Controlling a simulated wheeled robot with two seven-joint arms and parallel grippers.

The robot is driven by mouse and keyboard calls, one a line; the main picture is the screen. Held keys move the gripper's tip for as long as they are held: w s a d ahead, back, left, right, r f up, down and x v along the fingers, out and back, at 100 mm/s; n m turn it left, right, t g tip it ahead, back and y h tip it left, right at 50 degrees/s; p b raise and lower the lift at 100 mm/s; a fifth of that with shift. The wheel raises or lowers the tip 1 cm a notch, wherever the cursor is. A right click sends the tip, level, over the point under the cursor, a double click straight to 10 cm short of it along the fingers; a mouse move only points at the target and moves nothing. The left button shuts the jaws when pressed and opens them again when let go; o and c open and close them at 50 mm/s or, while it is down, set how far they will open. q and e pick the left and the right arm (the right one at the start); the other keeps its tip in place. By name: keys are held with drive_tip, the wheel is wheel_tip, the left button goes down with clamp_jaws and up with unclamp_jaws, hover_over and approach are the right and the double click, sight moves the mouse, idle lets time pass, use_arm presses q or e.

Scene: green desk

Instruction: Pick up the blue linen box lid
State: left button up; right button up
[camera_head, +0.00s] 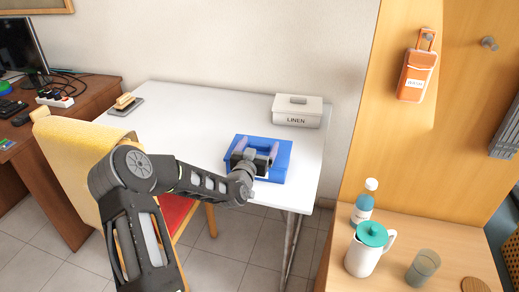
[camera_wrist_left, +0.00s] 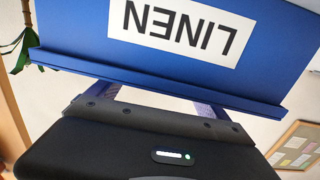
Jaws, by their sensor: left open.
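The blue linen box (camera_head: 284,160) stands on the white table, near its front right edge. Its lid (camera_wrist_left: 150,78) shows as a blue rim in the left wrist view, with the white LINEN label (camera_wrist_left: 172,30) upside down on the box side. My left gripper (camera_head: 256,147) is open over the lid, its two fingers spread across the top. In the left wrist view the fingers pass behind the lid rim, so their tips and any handle are hidden. I cannot tell whether they touch the lid. My right gripper is not in view.
A white linen box (camera_head: 298,112) stands behind the blue one by the wall. A small tray with yellow items (camera_head: 125,102) is at the table's back left. A yellow chair (camera_head: 80,150) stands at left; a bottle (camera_head: 365,200) and jug (camera_head: 368,250) are on the wooden counter at right.

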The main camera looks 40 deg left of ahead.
sight(262, 139)
use_arm(q)
drive_tip(key=x, duration=0.3)
drive_tip(key=shift+w+a, duration=0.15)
drive_tip(key=shift+w, duration=0.25)
drive_tip(key=c, duration=1.5)
drive_tip(key=shift+o, duration=0.2)
wheel_tip(262, 139, up, 10)
idle(0.7)
